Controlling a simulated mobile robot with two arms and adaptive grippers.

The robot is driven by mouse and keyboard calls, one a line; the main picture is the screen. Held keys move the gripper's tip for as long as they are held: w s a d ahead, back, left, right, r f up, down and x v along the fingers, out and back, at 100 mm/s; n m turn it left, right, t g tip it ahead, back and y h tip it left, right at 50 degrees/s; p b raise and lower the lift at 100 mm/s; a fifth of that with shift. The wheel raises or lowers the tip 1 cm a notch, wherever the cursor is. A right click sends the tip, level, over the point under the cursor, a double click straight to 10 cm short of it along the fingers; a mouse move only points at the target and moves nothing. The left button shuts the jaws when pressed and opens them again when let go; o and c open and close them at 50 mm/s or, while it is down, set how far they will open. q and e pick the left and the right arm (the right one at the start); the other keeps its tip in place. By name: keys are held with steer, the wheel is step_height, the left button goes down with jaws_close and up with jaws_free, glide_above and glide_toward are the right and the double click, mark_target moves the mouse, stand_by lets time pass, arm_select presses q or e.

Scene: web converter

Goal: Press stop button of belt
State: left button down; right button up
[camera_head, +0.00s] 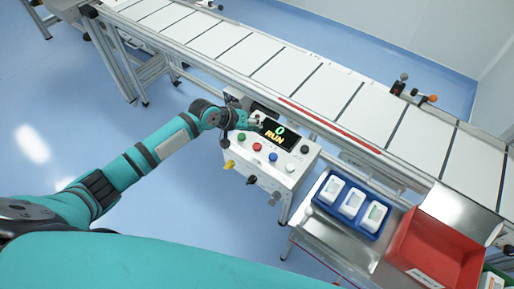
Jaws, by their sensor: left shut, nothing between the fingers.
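A white control box (262,160) stands beside the conveyor belt (285,70). Its black screen (281,134) shows "0" and "RUN". On its face are a green button (241,137), a red button (257,147), a blue button (273,157) and a white button (289,168). My left gripper (254,122) is shut and empty, at the upper left of the box by the screen's left edge, above the green and red buttons. I cannot tell whether it touches the box. My right gripper is not in view.
A blue tray (322,203) with white packs stands right of the box on a metal table (335,246). A red bin (432,252) is farther right. Knobs (252,180) stick out of the box's front. Blue floor is open at left.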

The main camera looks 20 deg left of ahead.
arm_select(q)
steer(key=b, duration=0.4)
glide_above(255, 144)
step_height(255, 144, down, 5)
steer(key=shift+d+r, duration=0.1)
steer(key=shift+r, duration=0.1)
steer(key=shift+f+b, duration=0.35)
steer(key=shift+f, duration=0.55)
steer(key=shift+f, duration=0.4)
steer(key=shift+f+b, duration=0.55)
steer(key=shift+f, duration=0.15)
stand_by(0.8)
steer(key=shift+r, duration=0.1)
steer(key=shift+r+p, duration=1)
steer(key=shift+p, duration=0.15)
